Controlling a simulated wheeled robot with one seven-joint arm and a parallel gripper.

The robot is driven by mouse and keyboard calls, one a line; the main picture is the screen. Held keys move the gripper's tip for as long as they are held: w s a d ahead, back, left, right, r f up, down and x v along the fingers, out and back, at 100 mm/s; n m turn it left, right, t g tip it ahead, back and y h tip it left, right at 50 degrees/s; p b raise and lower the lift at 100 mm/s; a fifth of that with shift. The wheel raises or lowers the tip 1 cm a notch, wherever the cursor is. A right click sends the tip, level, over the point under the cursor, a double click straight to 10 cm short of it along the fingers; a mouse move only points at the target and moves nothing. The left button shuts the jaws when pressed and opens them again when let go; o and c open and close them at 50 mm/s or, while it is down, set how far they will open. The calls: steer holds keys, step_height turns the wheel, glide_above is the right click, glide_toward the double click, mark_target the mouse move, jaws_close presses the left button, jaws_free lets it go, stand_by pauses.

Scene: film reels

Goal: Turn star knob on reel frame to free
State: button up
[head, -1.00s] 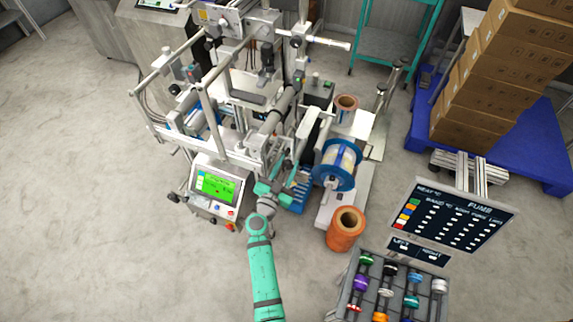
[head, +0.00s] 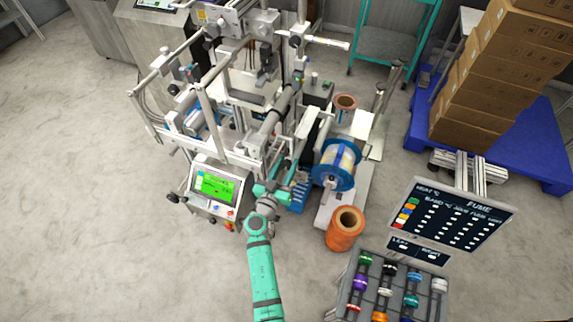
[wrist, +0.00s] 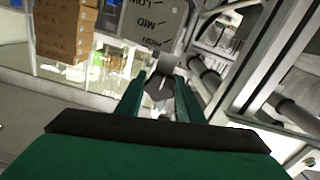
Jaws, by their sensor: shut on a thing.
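My gripper (wrist: 166,82) is shut on a small dark star knob (wrist: 160,101) in the wrist view, with a green finger on each side. The fingers hide part of the knob, so its exact turn is hard to read. Behind it is a grey plate (wrist: 155,22) with upside-down lettering, including LOW and MID; I cannot make out "free". In the head view my gripper (head: 272,188) is at the near side of the machine frame, left of the blue-flanged reel (head: 337,164). The knob is hidden there.
A control panel with a green screen (head: 215,188) stands left of my gripper. An orange spool (head: 345,228) and a rack of coloured reels (head: 385,285) are at the right. Metal rails (wrist: 275,60) lie close on the right in the wrist view. The floor at left is clear.

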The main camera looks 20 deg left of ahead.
steer(key=shift+r, duration=0.1)
steer(key=o, duration=1.1)
steer(key=shift+c, duration=0.2)
steer(key=shift+s, duration=0.5)
steer(key=s, duration=0.9)
steer(key=shift+s+a, duration=0.25)
steer(key=shift+s, duration=0.15)
